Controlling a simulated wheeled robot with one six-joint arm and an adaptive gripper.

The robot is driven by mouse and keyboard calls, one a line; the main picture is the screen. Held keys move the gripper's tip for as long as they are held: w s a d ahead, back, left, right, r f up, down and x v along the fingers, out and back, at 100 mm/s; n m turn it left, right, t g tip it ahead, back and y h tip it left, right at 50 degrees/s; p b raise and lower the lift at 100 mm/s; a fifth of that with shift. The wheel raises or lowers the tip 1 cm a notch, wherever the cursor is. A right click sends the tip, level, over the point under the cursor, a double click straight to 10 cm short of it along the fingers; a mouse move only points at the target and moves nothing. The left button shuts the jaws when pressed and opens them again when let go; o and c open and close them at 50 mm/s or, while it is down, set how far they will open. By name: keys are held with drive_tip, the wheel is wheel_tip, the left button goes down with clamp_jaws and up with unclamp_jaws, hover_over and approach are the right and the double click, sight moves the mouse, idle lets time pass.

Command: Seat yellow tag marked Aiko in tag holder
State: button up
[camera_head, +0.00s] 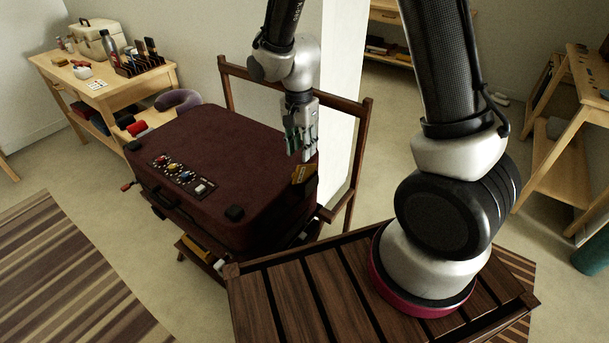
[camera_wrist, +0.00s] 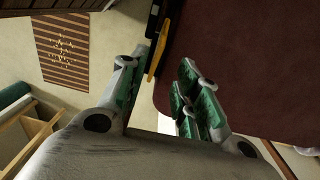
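The yellow tag (camera_head: 304,174) is at the right end of the maroon suitcase (camera_head: 225,160), just below my fingertips. In the wrist view the tag (camera_wrist: 157,52) shows as a thin yellow strip, nearly edge-on, beside the suitcase edge. A black piece (camera_wrist: 155,18) lies against its upper end; I cannot tell whether this is the tag holder or whether the tag sits in it. The name on the tag is too small to read. My gripper (camera_head: 301,154) is open, its green-padded fingers (camera_wrist: 165,66) apart, with the tag strip showing in the gap beyond the tips.
The suitcase lies on a dark wooden rack with an upright frame (camera_head: 366,150) close behind and right of my gripper. On the lid are a patterned panel (camera_head: 180,174) and black corner pieces. A workbench (camera_head: 110,88) with tools stands at the back left. Striped rug (camera_head: 70,270) covers open floor.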

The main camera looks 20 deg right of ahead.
sight(304, 165)
drive_tip(key=f, duration=0.7)
drive_tip(key=shift+s+d+f, duration=0.15)
drive_tip(key=shift+d+f, duration=0.15)
drive_tip(key=shift+d, duration=0.05)
drive_tip(key=shift+c, duration=0.4)
clamp_jaws()
